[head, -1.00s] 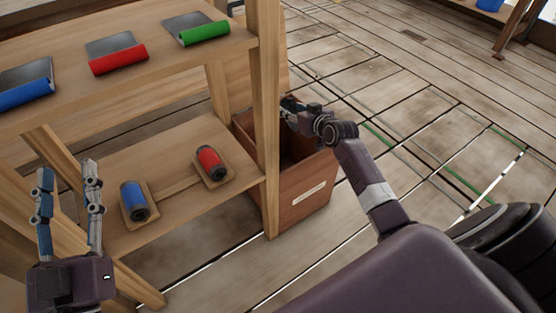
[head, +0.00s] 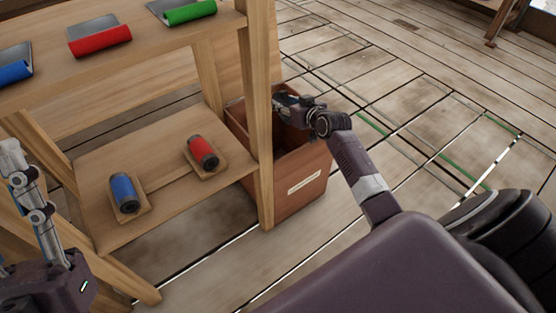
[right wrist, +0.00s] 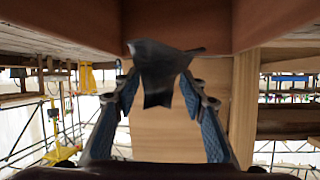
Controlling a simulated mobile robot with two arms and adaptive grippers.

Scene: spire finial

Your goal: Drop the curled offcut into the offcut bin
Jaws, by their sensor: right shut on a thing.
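The offcut bin (head: 290,201) is a reddish-brown open box with a pale label, on the floor behind the shelf's right post. Brown bin walls (right wrist: 200,22) show around and beyond the offcut there. I cannot make out the offcut in the head view. My left gripper (head: 22,185) is at the left edge, partly cut off, and its opening is unclear.
A wooden shelf unit (head: 262,130) stands beside the bin. Its top board holds blue, red (head: 101,40) and green (head: 190,11) rolls. Its lower board holds a blue roll (head: 124,192) and a red roll (head: 203,153). The plank floor (head: 430,130) to the right is clear.

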